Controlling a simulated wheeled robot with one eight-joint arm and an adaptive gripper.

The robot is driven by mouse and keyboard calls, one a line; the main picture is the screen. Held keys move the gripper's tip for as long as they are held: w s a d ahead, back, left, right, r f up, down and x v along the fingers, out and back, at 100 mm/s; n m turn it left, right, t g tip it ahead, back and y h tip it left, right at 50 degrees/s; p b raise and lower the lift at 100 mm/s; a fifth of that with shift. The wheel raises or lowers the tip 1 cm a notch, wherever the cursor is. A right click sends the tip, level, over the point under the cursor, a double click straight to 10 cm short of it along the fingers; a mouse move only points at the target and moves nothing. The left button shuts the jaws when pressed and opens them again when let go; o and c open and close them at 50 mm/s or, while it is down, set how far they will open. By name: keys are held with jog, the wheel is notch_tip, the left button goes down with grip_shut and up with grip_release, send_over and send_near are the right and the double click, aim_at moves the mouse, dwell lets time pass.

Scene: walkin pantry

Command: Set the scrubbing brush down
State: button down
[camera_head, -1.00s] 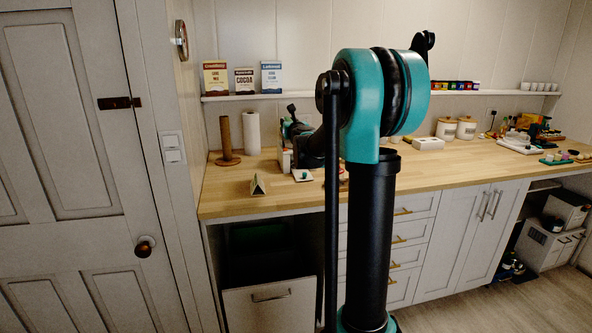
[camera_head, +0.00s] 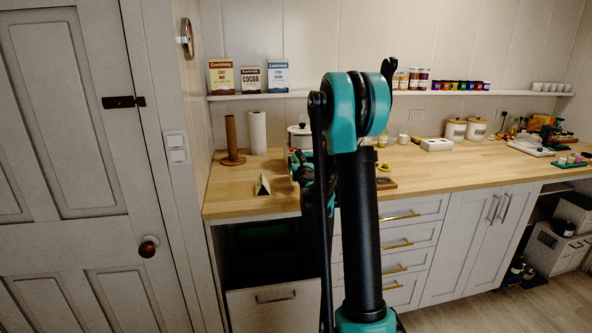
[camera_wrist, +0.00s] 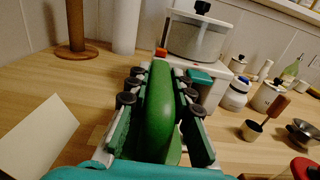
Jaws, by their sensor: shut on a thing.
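The scrubbing brush (camera_wrist: 160,112) shows in the wrist view as a long, rounded green body between my fingers. No bristles can be made out. My gripper (camera_wrist: 162,88) is shut on it, with a finger along each side. The brush points away toward a lidded pot. In the head view my gripper (camera_head: 298,163) is over the left part of the wooden counter (camera_head: 232,205), partly hidden behind my own arm. Whether the brush touches the counter cannot be told.
A lidded pot (camera_wrist: 197,40) on a white base stands just beyond the brush. A small dark cup (camera_wrist: 251,130) and jars are on the right. Bare counter shows left of my gripper.

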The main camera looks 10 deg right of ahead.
jog(key=shift+f, duration=1.95)
jog(key=shift+f, duration=0.1)
jog(key=c, duration=1.3)
grip_release()
jog(key=shift+c, duration=0.2)
